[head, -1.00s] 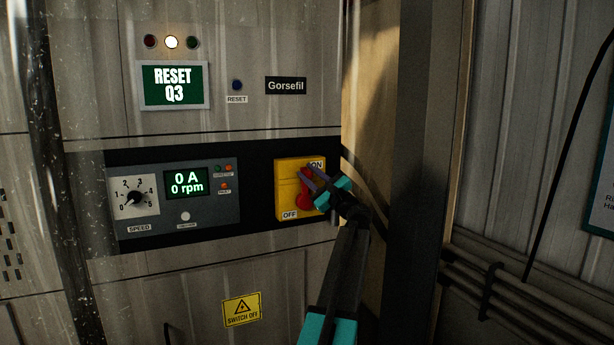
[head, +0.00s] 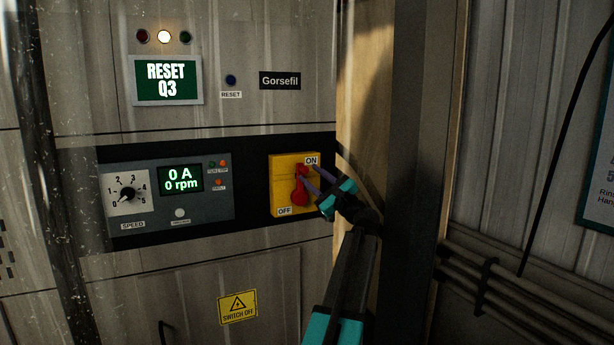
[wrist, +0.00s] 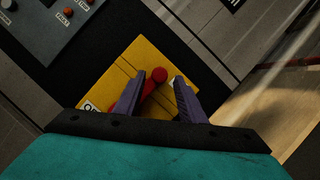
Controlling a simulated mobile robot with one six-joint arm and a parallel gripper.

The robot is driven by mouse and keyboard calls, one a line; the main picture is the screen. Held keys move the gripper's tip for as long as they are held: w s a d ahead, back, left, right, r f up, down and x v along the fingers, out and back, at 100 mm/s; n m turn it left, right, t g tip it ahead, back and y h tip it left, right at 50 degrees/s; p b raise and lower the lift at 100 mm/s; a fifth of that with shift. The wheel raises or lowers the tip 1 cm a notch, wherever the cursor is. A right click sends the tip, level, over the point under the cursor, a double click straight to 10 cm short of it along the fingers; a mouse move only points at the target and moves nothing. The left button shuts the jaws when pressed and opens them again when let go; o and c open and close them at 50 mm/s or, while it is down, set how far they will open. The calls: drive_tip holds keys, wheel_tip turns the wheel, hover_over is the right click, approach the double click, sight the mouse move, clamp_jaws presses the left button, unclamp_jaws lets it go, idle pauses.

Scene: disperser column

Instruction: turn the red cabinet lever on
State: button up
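The red lever (head: 300,190) is on a yellow switch plate (head: 281,171) on the cabinet front, with an ON label at upper right and an OFF label at lower left. It stands near upright, its upper end toward ON. My gripper (head: 310,175) is at the plate's right side, its purple fingers pointing at the lever. In the wrist view, the fingers (wrist: 167,82) are open, and the lever's round red end (wrist: 160,74) shows between the tips, close to the left finger. I cannot tell whether they touch. The left finger hides part of the lever.
Left of the switch is a grey panel with a speed dial (head: 128,194) and a display (head: 181,179) reading 0 A, 0 rpm. Above is a green screen (head: 167,80) reading RESET Q3. A dark post (head: 411,150) stands close to the right of my arm.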

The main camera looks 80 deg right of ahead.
drive_tip(key=b+v, duration=0.2)
drive_tip(key=v, duration=0.7)
drive_tip(key=shift+s+a, duration=0.15)
drive_tip(key=shift+s, duration=0.15)
